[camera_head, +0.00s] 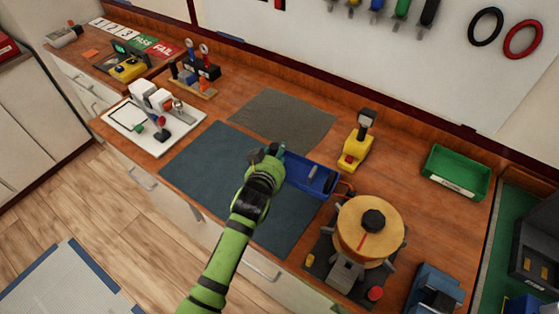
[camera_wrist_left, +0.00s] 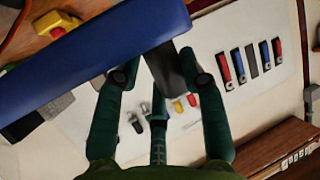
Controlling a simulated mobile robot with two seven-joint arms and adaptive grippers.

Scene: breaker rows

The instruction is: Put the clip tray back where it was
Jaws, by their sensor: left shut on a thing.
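The blue clip tray (camera_head: 322,187) is over the right edge of the dark blue mat (camera_head: 220,165), with a small grey piece showing inside it. My left gripper (camera_head: 272,154) is shut on the tray's left end. In the left wrist view the tray (camera_wrist_left: 90,68) shows as a long blue wall across the upper left, at the fingertips of my left gripper (camera_wrist_left: 160,76). The gripper and arm hide part of the mat. I cannot tell whether the tray touches the mat or hangs just above it. My right gripper is not in view.
A round wooden-topped device (camera_head: 352,235) stands close to the tray's right. A yellow tool (camera_head: 357,145) stands behind it, and a green bin (camera_head: 456,172) is at the far right. A grey mat (camera_head: 282,120) lies bare at the back. A white board (camera_head: 150,125) with parts is left.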

